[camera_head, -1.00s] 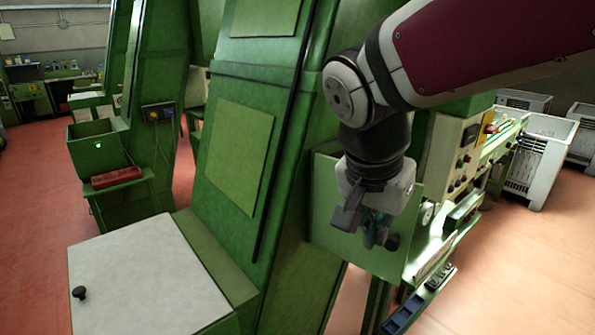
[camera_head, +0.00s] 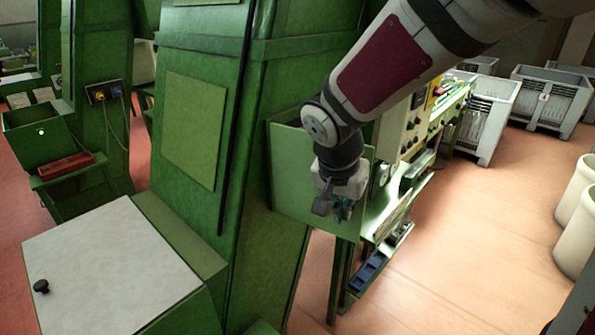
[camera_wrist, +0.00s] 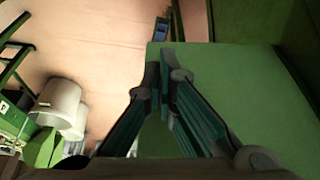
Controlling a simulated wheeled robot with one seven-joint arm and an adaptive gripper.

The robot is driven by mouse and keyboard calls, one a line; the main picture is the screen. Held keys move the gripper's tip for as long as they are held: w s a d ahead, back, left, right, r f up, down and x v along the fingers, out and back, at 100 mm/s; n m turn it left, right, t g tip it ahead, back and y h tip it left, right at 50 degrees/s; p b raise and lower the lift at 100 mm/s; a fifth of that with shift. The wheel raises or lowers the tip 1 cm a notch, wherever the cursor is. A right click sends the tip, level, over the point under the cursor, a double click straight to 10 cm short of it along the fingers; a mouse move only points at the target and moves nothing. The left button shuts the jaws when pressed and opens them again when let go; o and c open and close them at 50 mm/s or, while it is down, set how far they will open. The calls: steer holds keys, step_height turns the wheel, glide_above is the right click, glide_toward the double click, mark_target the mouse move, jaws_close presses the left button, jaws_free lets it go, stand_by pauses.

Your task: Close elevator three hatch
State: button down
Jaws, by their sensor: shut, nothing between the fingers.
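My gripper (camera_head: 342,210) hangs pointing down in the head view, in front of a green panel (camera_head: 290,160) on the side of a tall green elevator housing (camera_head: 190,125). Its fingers are together and empty. They also show closed in the wrist view (camera_wrist: 162,75), over the green panel surface (camera_wrist: 230,85); I cannot tell whether they touch it. At the lower left of the head view, a light grey hatch lid (camera_head: 110,265) with a black knob (camera_head: 41,286) lies sloping on a green box, apart from my gripper. I cannot tell which hatch is number three.
A control panel (camera_head: 413,125) and a blue tray (camera_head: 368,272) stand right of my gripper. Grey crates (camera_head: 545,100) and cream bins (camera_head: 578,215) stand farther right. The reddish floor (camera_head: 470,250) between them is clear. Another green box (camera_head: 40,135) is at far left.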

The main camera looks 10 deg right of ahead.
stand_by(0.3)
steer(key=w+d+n+y+p, duration=0.15)
steer(key=w+d+n, duration=0.25)
steer(key=w+d, duration=0.7)
steer(key=w+n+y+b, duration=0.2)
steer(key=w+n+b, duration=0.3)
steer(key=w, duration=1.1)
steer(key=shift+a+n+t, duration=0.4)
steer(key=shift+n, duration=0.7)
steer(key=shift+w+r, duration=0.1)
steer(key=shift+w, duration=0.05)
